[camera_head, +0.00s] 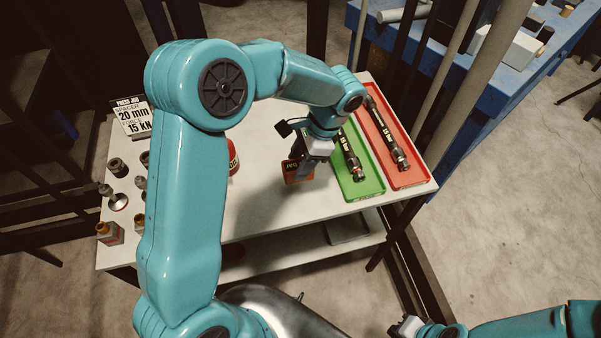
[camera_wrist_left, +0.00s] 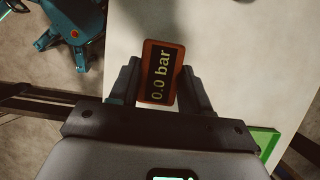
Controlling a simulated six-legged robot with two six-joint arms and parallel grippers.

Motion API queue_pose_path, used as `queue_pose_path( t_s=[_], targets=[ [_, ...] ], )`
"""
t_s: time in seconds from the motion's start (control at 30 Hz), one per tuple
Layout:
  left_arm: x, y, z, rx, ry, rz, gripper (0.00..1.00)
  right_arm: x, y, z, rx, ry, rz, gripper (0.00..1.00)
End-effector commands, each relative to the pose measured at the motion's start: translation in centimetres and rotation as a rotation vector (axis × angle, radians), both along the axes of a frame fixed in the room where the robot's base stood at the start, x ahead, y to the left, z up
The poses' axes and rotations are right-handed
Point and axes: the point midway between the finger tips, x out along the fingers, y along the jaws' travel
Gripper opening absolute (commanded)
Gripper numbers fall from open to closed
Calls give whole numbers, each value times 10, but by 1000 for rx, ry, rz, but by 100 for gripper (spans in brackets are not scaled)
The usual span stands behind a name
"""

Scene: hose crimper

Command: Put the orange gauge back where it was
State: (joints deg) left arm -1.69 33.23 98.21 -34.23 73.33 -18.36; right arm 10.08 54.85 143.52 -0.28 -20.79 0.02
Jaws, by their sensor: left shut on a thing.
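The orange gauge (camera_head: 298,171) is between the fingers of my left gripper (camera_head: 304,163), over the white table left of the green tray. In the left wrist view the gauge (camera_wrist_left: 163,72) has an orange frame and a dark display reading "0.0 bar". The fingers of my left gripper (camera_wrist_left: 161,85) are shut on its two sides. I cannot tell whether its base touches the table. My right gripper (camera_head: 404,326) is at the bottom right of the head view, away from the table, and its fingers are too small to judge.
A green tray (camera_head: 372,190) and a red tray (camera_head: 413,178) each hold a black hose. A sign (camera_head: 131,115) reads "20 mm" and "15 kN". Several metal fittings (camera_head: 117,167) stand at the table's left. A red object (camera_head: 234,158) is partly behind my left arm. The table's front middle (camera_head: 270,210) is clear.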

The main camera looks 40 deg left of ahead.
Motion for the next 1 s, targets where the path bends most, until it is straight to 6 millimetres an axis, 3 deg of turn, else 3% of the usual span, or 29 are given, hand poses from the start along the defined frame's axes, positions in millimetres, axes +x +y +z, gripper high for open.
queue_pose_path(
  t_s=[0.43, 0.87, 0.9, 0.93, 1.0],
  targets=[
    [4, 1, -57, 0, 2, 2, 0, 0, 0, 5, 0, 0, 0, 0],
    [4, 1, -66, 1, 0, 2, 0, 0, 0, 0, 0, 0, 0, 0],
    [4, 1, -64, 0, 0, 2, 60, 0, 0, 2, 0, 0, 0, 0],
    [4, 1, -64, 0, 0, 2, 70, 0, 0, 2, 0, 0, 0, 0],
    [4, 1, -64, 0, 0, 2, 73, 0, 0, 2, 0, 0, 0, 0]
  ],
)
